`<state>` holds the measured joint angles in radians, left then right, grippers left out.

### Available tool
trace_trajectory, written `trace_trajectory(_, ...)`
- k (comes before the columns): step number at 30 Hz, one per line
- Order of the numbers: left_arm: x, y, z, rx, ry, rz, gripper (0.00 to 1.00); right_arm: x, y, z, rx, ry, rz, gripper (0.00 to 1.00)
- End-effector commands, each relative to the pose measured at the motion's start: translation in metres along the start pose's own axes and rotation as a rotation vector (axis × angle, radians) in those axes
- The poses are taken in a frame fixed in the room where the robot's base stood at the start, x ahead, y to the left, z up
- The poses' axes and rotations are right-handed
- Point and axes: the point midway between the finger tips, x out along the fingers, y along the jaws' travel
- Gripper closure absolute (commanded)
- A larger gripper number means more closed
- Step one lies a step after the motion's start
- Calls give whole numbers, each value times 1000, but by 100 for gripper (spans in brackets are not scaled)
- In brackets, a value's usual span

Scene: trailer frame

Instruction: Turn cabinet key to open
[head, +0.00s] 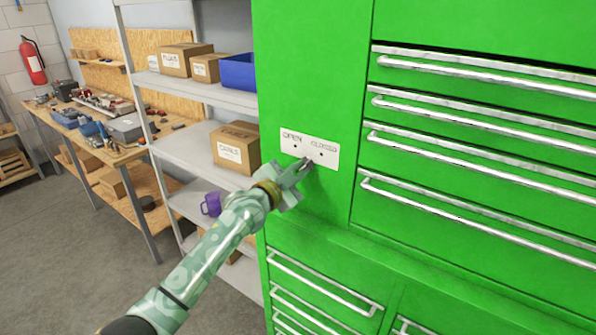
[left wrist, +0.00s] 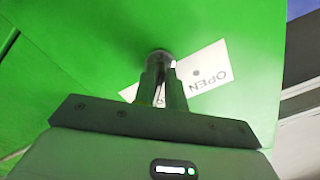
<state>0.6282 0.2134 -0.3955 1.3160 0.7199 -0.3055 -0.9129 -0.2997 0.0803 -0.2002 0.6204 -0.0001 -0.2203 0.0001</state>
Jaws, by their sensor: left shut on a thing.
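The green cabinet (head: 300,90) fills the right of the head view. A white label plate (head: 328,150) on it reads OPEN on the left and CLOSED on the right, each with a dark dot. My left gripper (head: 305,165) is at the plate's lower edge, its fingers shut on the cabinet key, which they mostly hide. In the left wrist view the round metal key lock (left wrist: 160,56) sits between the fingertips, and the plate (left wrist: 207,82) shows behind them, with OPEN upside down. I cannot tell the key's angle. My right gripper is not in view.
Metal-handled drawers (head: 480,130) are on the cabinet's right, with more drawers (head: 320,290) below. Left of the cabinet is a grey shelf (head: 190,150) with cardboard boxes, a blue bin (head: 238,72) and a purple mug (head: 211,204). A workbench with tools stands farther left.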

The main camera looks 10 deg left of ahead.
Motion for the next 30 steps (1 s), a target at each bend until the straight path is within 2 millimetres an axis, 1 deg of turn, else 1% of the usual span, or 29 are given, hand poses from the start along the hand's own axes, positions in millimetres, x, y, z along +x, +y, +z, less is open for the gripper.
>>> trace_trajectory(5,0,-1,0,-75,-2,2,100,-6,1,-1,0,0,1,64)
trace_trajectory(11,0,-1,-1,-226,-2,3,100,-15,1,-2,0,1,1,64)
trace_trajectory(21,0,-1,0,-549,-3,2,100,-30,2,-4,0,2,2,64)
trace_trajectory(30,0,-1,0,-835,-2,1,100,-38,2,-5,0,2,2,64)
